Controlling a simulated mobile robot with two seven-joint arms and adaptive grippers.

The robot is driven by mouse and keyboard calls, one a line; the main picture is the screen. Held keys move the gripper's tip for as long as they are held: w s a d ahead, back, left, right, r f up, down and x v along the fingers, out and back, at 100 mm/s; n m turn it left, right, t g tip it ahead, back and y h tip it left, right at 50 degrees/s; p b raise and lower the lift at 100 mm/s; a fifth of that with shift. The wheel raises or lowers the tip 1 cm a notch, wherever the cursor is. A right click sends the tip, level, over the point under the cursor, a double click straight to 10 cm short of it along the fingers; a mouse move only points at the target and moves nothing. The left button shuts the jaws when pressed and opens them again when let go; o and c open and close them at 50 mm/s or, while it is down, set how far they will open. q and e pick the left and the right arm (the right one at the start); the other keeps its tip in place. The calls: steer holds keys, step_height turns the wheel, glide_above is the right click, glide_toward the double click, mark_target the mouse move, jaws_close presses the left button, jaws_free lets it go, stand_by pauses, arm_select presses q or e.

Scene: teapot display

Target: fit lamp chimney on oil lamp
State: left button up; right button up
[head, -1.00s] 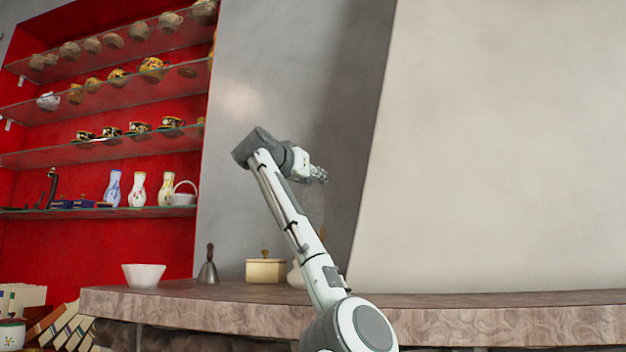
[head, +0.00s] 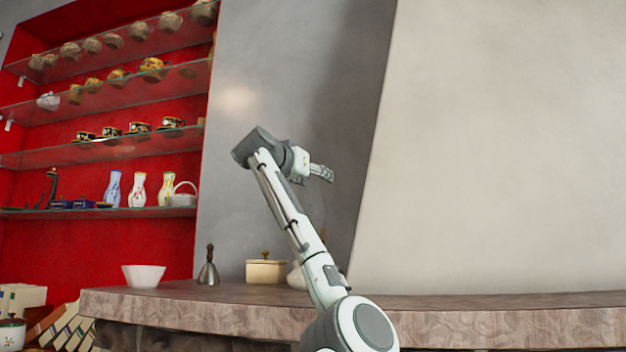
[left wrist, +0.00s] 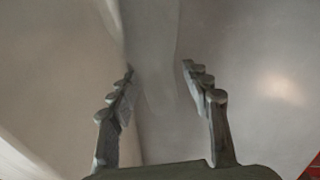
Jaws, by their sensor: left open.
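My left gripper (head: 312,176) is open, high above the stone ledge in the head view. Its two fingers stand apart in the left wrist view (left wrist: 160,85). A faint, see-through shape, which looks like the glass lamp chimney (left wrist: 160,95), shows between and beyond the fingers; I cannot tell whether it touches them. In the head view its outline is barely visible below the gripper. A pale rounded body, apparently the oil lamp (head: 295,276), stands on the ledge, mostly hidden behind my left arm. I cannot tell how the chimney sits on the lamp. My right gripper is not in view.
The stone ledge (head: 480,318) holds a white bowl (head: 143,275), a grey bell (head: 208,270) and a lidded cream box (head: 266,271) left of my arm. The ledge is bare to the right. Glass shelves (head: 110,145) with pottery stand at the left.

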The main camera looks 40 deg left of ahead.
arm_select(q)
steer(key=shift+r, duration=0.4)
steer(key=shift+s, duration=0.15)
steer(key=b+v, duration=0.3)
steer(key=v, duration=0.8)
steer(key=shift+s, duration=0.35)
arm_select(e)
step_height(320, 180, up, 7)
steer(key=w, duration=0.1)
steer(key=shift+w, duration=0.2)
arm_select(q)
steer(key=shift+d, duration=0.15)
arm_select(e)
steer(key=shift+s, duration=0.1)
